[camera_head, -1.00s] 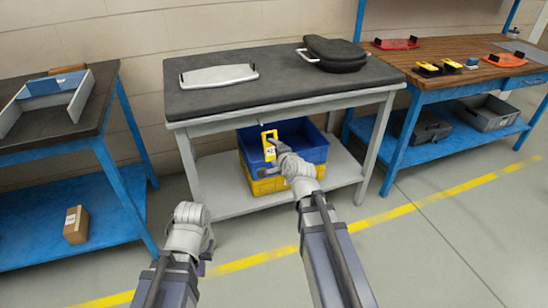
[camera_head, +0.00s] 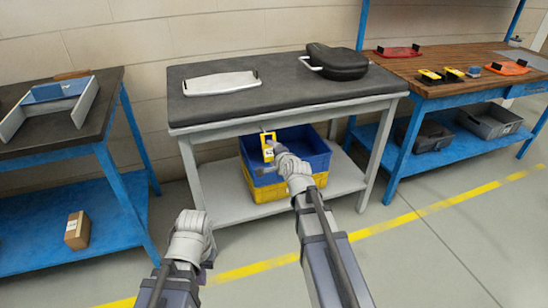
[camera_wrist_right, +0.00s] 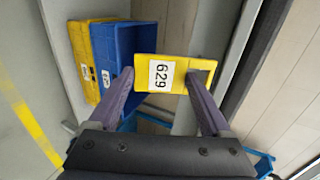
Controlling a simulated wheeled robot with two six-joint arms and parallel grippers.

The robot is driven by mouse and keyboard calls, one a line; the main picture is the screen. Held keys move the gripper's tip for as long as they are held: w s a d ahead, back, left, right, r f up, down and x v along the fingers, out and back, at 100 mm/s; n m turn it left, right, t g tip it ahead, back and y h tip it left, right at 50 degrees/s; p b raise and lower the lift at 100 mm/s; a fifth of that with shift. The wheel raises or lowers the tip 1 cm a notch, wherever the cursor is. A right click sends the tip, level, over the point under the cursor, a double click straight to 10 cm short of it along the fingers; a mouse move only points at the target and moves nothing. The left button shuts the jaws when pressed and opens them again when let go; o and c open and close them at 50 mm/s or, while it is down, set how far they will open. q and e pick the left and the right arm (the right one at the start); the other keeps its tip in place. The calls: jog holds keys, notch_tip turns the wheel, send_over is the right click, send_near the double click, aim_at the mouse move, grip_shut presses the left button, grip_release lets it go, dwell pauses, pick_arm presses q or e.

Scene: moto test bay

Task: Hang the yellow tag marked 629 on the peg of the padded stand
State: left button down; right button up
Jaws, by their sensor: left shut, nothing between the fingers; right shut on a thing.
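The yellow tag marked 629 (camera_head: 267,149) shows in the head view just in front of and below the padded stand's front edge. In the right wrist view the tag (camera_wrist_right: 172,62) shows its white 629 label and a slot at its right end. My right gripper (camera_wrist_right: 160,78) is shut on the tag, with one finger on each side. The padded stand (camera_head: 225,105) has a black padded top. A small pale bit just above the tag may be its peg; I cannot tell clearly.
A blue bin (camera_head: 310,150) on a yellow bin (camera_head: 318,181) stands on the stand's lower shelf. A white panel (camera_head: 221,82) and a black case (camera_head: 338,65) lie on top. Blue-framed benches flank the stand. The floor to the right is clear.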

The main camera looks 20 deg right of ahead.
aim_at(270, 148)
jog(key=shift+w+f, duration=0.15)
jog(key=shift+w, duration=2.15)
jog(key=shift+w+a+f+b, duration=0.1)
jog(key=shift+w+f+b, duration=0.4)
jog(key=shift+w+b, duration=0.15)
jog(key=o, duration=1.1)
